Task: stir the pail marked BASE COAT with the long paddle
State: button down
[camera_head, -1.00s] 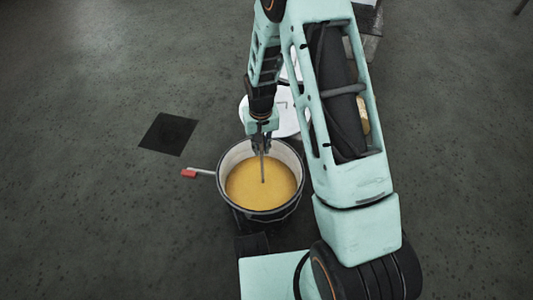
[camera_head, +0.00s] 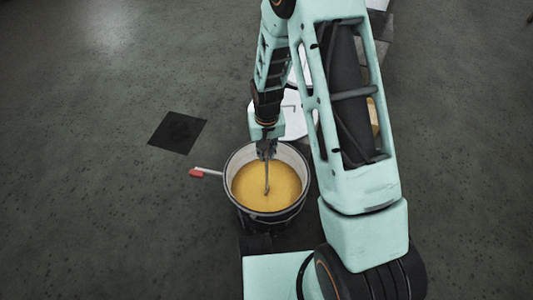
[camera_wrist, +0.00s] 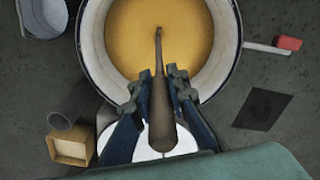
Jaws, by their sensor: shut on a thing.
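The pail (camera_head: 230,165) is dark outside and pale inside, and holds yellow-ochre liquid. It also shows in the wrist view (camera_wrist: 219,70). No BASE COAT marking is readable on it. My gripper (camera_head: 266,149) is above the pail's far side, shut on the long paddle (camera_head: 266,177). The paddle points down and its lower end is in the liquid. In the wrist view my gripper (camera_wrist: 161,75) has the paddle (camera_wrist: 158,95) between its fingers, its thin end entering the yellow surface.
A red-tipped, pale-handled tool (camera_head: 197,173) sticks out left of the pail. A dark square (camera_head: 178,132) lies on the floor. A white round thing (camera_head: 296,122) is behind the pail. A wooden box (camera_wrist: 72,147) and a grey container (camera_wrist: 45,15) stand nearby.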

notch_tip(320, 180, up, 27)
jog(key=w+p, duration=0.2)
jog(key=p, duration=1.7)
dwell(0.6)
jog(key=shift+a+r, duration=0.1)
dwell(0.4)
notch_tip(320, 180, up, 5)
jog(key=p, duration=0.3)
jog(key=shift+s, duration=0.15)
dwell(0.3)
